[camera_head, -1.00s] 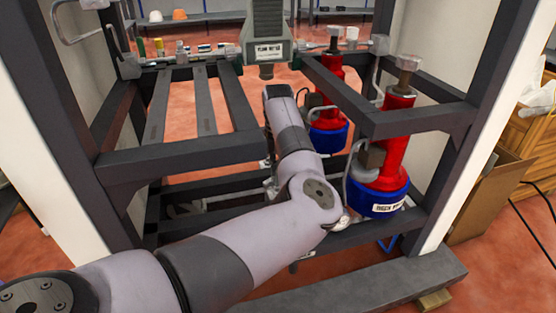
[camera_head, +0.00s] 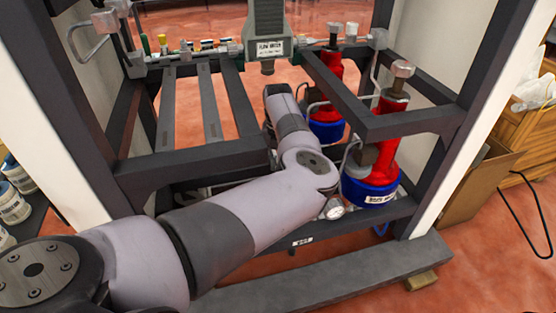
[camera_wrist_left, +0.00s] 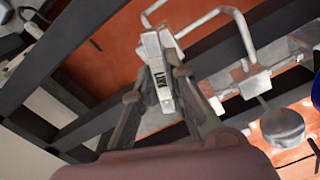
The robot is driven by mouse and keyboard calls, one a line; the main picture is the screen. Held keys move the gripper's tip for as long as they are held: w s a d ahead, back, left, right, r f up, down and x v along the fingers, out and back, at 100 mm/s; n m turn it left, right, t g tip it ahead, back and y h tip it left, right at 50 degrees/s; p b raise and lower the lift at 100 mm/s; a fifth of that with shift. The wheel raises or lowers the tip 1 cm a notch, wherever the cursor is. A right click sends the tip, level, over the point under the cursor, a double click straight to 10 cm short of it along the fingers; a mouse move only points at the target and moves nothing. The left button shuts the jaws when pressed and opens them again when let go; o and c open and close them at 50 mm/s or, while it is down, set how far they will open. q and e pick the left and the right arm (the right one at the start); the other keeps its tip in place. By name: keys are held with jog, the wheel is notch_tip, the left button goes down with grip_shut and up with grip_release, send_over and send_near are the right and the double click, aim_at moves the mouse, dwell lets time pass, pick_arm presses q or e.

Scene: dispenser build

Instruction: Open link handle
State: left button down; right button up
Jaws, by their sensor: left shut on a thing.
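The link handle (camera_wrist_left: 158,60) is a pale grey lever with a dark-lettered label, seen in the left wrist view. My left gripper (camera_wrist_left: 165,82) is shut on it, with one finger on each side. In the head view my left arm reaches from the lower left into the frame under the flow meter. There the arm hides both the gripper and the handle. My right gripper is in neither view.
A dark metal frame (camera_head: 190,160) surrounds the arm. A grey flow meter (camera_head: 268,30) hangs above. Two red-and-blue units, the nearer (camera_head: 370,190) and farther (camera_head: 325,125), stand at right. A gauge (camera_head: 334,208) sits beside the forearm. Cans (camera_head: 14,203) stand at far left.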

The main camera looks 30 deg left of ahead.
pick_arm(q)
jog(key=shift+n, duration=0.3)
jog(key=c, duration=1.6)
grip_release()
notch_tip(320, 180, up, 12)
